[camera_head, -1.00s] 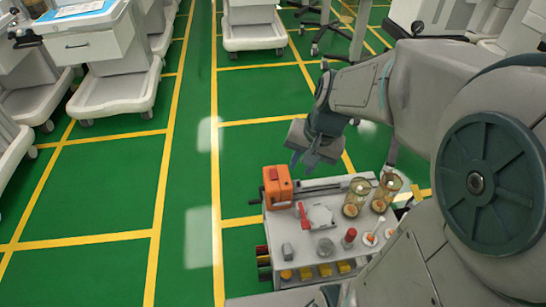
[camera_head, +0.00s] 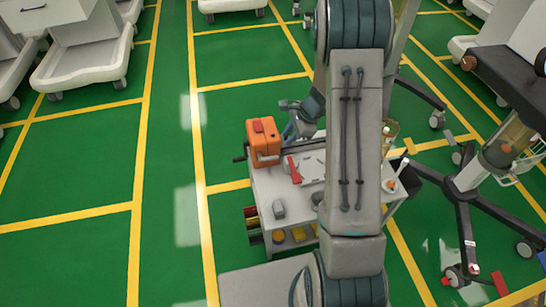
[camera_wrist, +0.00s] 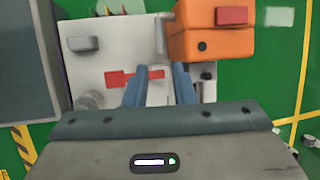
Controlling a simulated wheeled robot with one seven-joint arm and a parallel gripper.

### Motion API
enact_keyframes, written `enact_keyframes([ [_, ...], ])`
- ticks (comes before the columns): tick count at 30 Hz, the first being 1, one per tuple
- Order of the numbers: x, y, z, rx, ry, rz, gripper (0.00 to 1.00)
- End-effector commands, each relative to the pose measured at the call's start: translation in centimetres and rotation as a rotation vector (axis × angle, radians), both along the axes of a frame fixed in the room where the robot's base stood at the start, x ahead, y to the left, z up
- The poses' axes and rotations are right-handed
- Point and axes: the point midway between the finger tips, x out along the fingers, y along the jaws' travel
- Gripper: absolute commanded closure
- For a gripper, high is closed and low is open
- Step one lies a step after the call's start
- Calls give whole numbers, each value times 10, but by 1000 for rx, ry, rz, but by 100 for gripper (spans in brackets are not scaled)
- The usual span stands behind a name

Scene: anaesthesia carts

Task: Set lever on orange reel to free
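The orange reel (camera_head: 263,147) is a boxy orange unit at the back left corner of the grey cart top. It also shows at the upper right in the wrist view (camera_wrist: 208,44). A small dark red piece (camera_head: 258,126), perhaps its lever, sits on its top; it shows as a red block in the wrist view (camera_wrist: 231,16). Its setting cannot be read. My gripper (camera_wrist: 158,72) is open and empty. Its fingers are apart, just left of the reel in the wrist view. In the head view my gripper (camera_head: 297,125) is close to the reel's right side.
A separate red handle (camera_head: 294,169) lies on the cart top (camera_head: 262,185), right of the reel; it shows beyond my fingers in the wrist view (camera_wrist: 118,78). A grey block (camera_head: 279,208) stands near the front. My arm hides much of the cart. A wheeled stand (camera_head: 463,185) is at right.

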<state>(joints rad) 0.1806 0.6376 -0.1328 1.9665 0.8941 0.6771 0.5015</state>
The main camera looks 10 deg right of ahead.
Motion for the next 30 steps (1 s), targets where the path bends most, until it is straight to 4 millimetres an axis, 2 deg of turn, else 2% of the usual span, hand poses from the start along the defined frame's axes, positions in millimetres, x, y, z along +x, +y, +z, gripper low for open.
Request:
enact_keyframes([
  [15,18,40,-94,0,1,6,77],
  [21,22,48,-112,-1,-1,5,77],
  [30,23,51,-116,-2,-1,6,77],
])
